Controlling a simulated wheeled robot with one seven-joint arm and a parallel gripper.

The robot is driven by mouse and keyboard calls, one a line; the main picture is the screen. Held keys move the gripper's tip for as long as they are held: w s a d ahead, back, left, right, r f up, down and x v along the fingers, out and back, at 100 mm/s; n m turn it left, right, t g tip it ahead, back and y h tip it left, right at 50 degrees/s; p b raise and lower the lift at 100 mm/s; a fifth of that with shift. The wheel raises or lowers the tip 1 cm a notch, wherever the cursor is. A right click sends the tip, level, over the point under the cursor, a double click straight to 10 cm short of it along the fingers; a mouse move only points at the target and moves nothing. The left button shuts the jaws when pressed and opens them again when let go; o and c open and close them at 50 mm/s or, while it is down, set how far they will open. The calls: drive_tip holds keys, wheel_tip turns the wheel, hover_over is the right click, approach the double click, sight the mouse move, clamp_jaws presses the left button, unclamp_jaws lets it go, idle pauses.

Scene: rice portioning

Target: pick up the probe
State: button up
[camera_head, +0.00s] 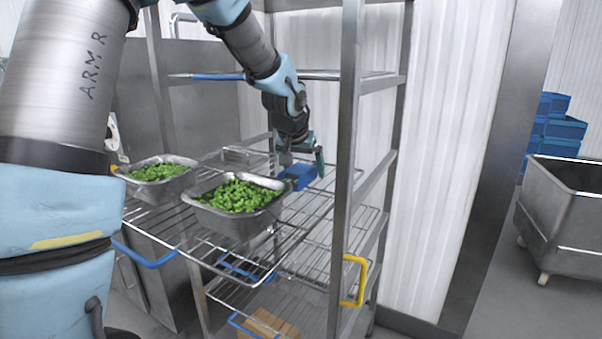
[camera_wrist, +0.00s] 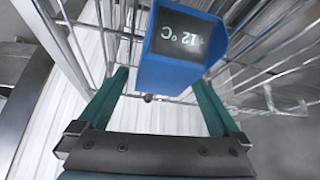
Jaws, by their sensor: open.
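The probe (camera_wrist: 172,62) is a blue block with a dark display reading about 12 °C. In the wrist view it lies ahead of my gripper (camera_wrist: 160,90), between the lines of its two green fingers, with a gap on each side. In the head view the blue probe (camera_head: 297,176) rests on the wire shelf (camera_head: 215,252), to the right of the tray of green food. My gripper (camera_head: 300,158) is open right at it, reaching down from above. Whether a finger touches the probe cannot be told.
Two metal trays of green food, the near one (camera_head: 236,212) and the far one (camera_head: 160,178), stand left of the probe. A rack post (camera_head: 345,160) rises to its right. A yellow handle (camera_head: 354,281) sits low on the rack. A metal cart (camera_head: 560,215) stands far right.

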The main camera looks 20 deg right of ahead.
drive_tip(key=shift+c, duration=0.2)
drive_tip(key=c, duration=1.3)
drive_tip(key=shift+r, duration=0.1)
drive_tip(key=shift+c, duration=0.2)
